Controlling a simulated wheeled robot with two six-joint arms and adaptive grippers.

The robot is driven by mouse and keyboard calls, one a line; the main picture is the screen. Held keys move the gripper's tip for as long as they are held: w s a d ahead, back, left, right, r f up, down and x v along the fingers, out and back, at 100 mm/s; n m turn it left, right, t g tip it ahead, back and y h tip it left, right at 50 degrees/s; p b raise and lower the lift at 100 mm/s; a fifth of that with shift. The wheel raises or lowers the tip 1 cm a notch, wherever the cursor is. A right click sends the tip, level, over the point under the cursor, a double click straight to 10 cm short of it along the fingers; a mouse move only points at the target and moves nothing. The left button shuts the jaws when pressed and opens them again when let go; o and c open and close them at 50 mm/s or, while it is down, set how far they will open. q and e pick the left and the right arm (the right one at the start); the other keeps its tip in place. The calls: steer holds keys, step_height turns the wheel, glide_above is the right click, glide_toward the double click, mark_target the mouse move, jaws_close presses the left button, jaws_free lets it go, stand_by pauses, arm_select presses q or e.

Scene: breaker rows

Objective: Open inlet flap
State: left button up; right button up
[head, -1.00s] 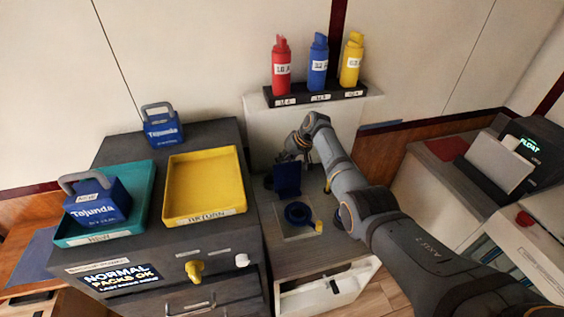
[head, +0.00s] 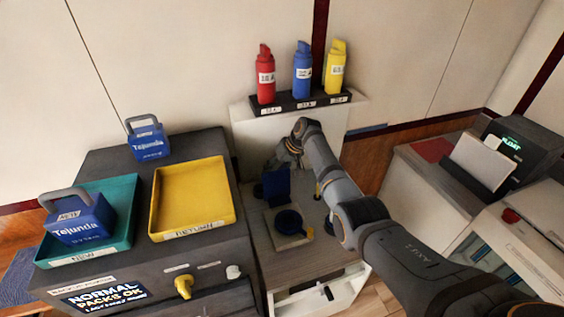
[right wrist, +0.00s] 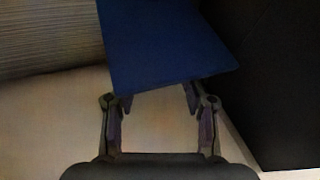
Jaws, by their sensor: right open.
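A blue flap panel (head: 277,185) stands upright at the back of the low wood-topped cabinet, behind a round dark-blue inlet (head: 288,222) on a pale plate. A small yellow tab (head: 309,232) is at the inlet's right side. My right gripper (head: 278,164) is above and behind the blue panel, its fingers partly hidden. In the right wrist view, the gripper (right wrist: 158,103) is open, with its two fingers apart near one edge of the blue panel (right wrist: 165,45). I cannot tell whether they touch it. My left gripper is not in view.
Red, blue and yellow bottles (head: 302,70) stand on a black rack (head: 300,103) above the cabinet. A yellow tray (head: 192,200) and a teal tray (head: 110,242) holding a blue pack (head: 80,222) are at left. A white counter (head: 420,195) is at right.

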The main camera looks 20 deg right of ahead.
steer(key=v, duration=1)
steer(key=shift+s+d, duration=0.25)
steer(key=shift+d, duration=0.05)
